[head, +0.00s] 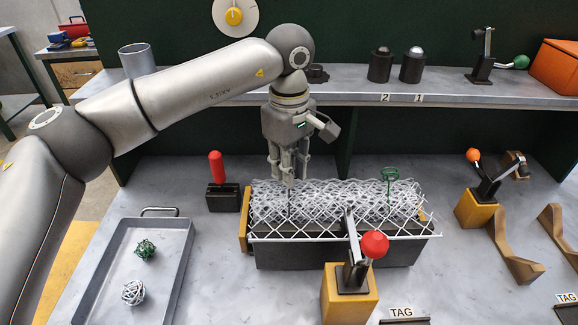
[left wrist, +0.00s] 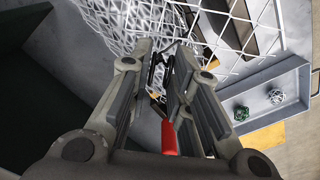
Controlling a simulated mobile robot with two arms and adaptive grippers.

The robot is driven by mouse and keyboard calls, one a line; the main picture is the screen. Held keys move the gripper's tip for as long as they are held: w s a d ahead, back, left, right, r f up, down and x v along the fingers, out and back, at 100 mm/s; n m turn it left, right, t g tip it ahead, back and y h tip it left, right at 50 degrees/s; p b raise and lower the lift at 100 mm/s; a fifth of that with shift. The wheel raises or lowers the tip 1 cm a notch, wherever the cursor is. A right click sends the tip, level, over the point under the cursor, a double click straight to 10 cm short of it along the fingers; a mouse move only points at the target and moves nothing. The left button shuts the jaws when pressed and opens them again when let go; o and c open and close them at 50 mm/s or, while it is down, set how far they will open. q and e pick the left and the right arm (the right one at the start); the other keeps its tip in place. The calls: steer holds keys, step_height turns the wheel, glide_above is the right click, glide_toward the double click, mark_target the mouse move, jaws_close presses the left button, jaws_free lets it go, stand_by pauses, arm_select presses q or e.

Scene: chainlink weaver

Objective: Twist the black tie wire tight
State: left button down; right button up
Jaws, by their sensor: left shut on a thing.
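My left gripper (head: 288,178) points straight down over the left part of the white chainlink mesh (head: 335,208), its fingertips at the mesh. In the left wrist view, its fingers (left wrist: 163,68) are close together around a thin dark thing, the black tie wire (left wrist: 154,76). The fingers hide most of the wire, so I cannot tell how tightly it is twisted. A green tie (head: 390,176) with a loop on top stands upright in the right part of the mesh. My right gripper is not in view.
The mesh lies on a dark block (head: 340,253). A red-knobbed clamp (head: 374,244) stands at its front. A red-handled tool (head: 215,166) stands left. A grey tray (head: 110,284) holds green and white wire balls. An orange-knobbed lever (head: 473,155) stands right. A shelf (head: 450,97) runs behind.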

arm_select(q)
steer(key=c, duration=1.3)
jaws_free()
steer(key=shift+c, duration=0.2)
step_height(320, 180, up, 12)
steer(key=shift+r, duration=0.15)
